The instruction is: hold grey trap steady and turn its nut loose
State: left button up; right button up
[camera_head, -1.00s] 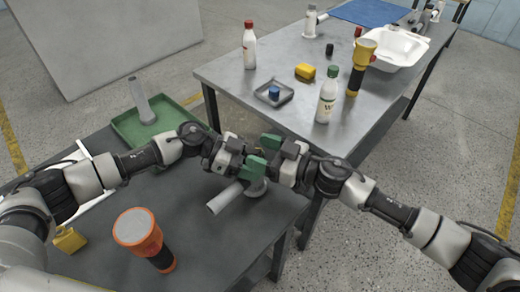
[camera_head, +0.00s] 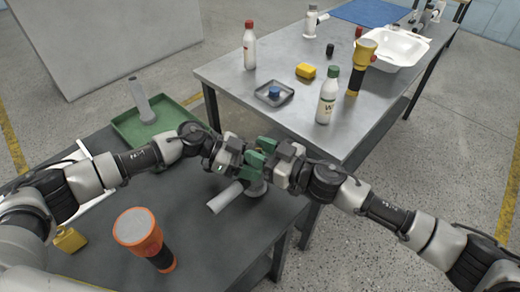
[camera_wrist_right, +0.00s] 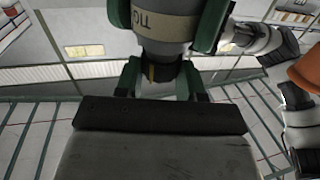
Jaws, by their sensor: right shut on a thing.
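The grey trap (camera_head: 225,197) is on the dark table's right end, partly hidden by my grippers; its pale pipe points to the lower left and a round grey part shows beneath the fingers. My right gripper (camera_head: 267,146) comes from the right with green fingers. In the right wrist view its green fingers (camera_wrist_right: 167,25) are shut on either side of a grey cylindrical part with a beige lettered band (camera_wrist_right: 165,22). I cannot make out where the nut ends. My left gripper (camera_head: 250,161) meets the right one above the trap; its grip is hidden.
A green tray (camera_head: 120,128) with a grey upright pipe stands at the back left. An orange-and-black flashlight (camera_head: 140,232) and a yellow object (camera_head: 69,240) are in front. The grey metal table (camera_head: 235,72) behind holds bottles, a small tray and a white basin (camera_head: 400,47).

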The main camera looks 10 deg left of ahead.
jog(key=shift+s+m+t+h, duration=0.15)
jog(key=shift+m+t+h, duration=0.65)
jog(key=shift+m+t, duration=0.5)
jog(key=o, duration=0.9)
jog(key=shift+o, duration=0.2)
jog(key=shift+n+y, duration=0.3)
jog(key=shift+n, duration=0.2)
